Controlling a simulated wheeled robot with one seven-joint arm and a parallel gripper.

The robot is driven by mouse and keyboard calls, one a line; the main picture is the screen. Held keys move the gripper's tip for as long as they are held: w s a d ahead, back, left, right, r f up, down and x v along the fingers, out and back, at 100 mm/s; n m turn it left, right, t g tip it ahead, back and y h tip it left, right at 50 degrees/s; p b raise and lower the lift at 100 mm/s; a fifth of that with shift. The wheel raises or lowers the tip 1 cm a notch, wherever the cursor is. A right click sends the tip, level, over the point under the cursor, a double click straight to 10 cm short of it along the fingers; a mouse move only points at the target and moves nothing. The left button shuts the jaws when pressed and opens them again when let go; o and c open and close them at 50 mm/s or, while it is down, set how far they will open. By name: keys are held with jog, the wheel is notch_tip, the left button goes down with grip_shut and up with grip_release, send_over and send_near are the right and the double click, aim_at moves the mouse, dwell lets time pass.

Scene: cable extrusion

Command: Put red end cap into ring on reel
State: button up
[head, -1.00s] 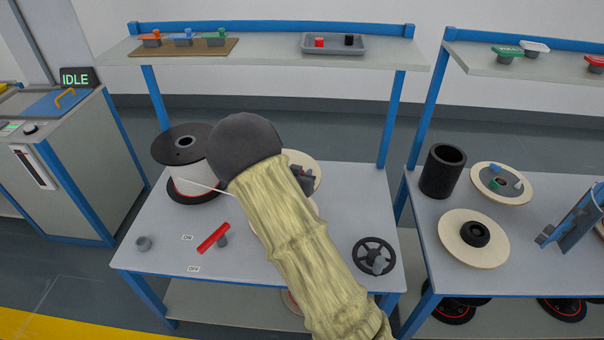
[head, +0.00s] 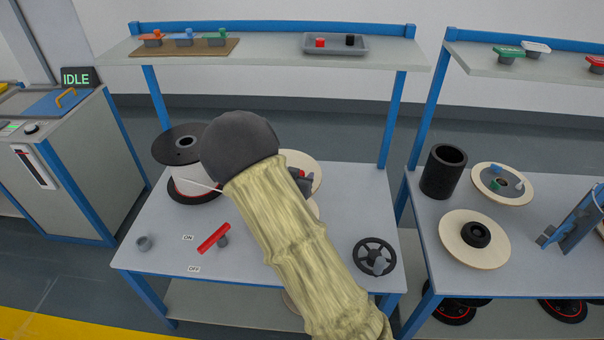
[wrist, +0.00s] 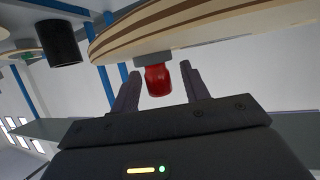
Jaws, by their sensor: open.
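A red end cap (wrist: 157,82) sits between the spread fingers of my gripper (wrist: 160,70) in the wrist view, with gaps on both sides. The cap's upper end meets a grey block-like part (wrist: 152,58), perhaps the ring, at the wooden reel (wrist: 215,22). How deep the cap sits in it is hidden. In the head view my arm covers much of this reel (head: 306,160); a bit of red (head: 301,173) shows by my dark gripper. Another red cap (head: 320,43) lies in the grey tray on the shelf.
A black-and-white spool (head: 184,150) with a white cable stands left of my arm. A red lever (head: 214,237) and a black handwheel (head: 374,256) are on the table. The right table holds a black cylinder (head: 443,172) and wooden reels (head: 474,256). The table's front left is mostly clear.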

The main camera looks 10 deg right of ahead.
jog(key=v, duration=1)
jog(key=shift+d, duration=0.1)
jog(key=s+d+r+n+g+y, duration=0.1)
jog(key=s+d+n+g+y, duration=0.1)
jog(key=s, duration=0.8)
jog(key=s+d+r+n+g+y, duration=0.1)
jog(key=s+n+g+y, duration=0.3)
jog(key=s, duration=0.7)
jog(key=d+g+y, duration=0.1)
jog(key=g, duration=0.1)
jog(key=shift+r+g, duration=0.3)
jog(key=shift+g, duration=0.1)
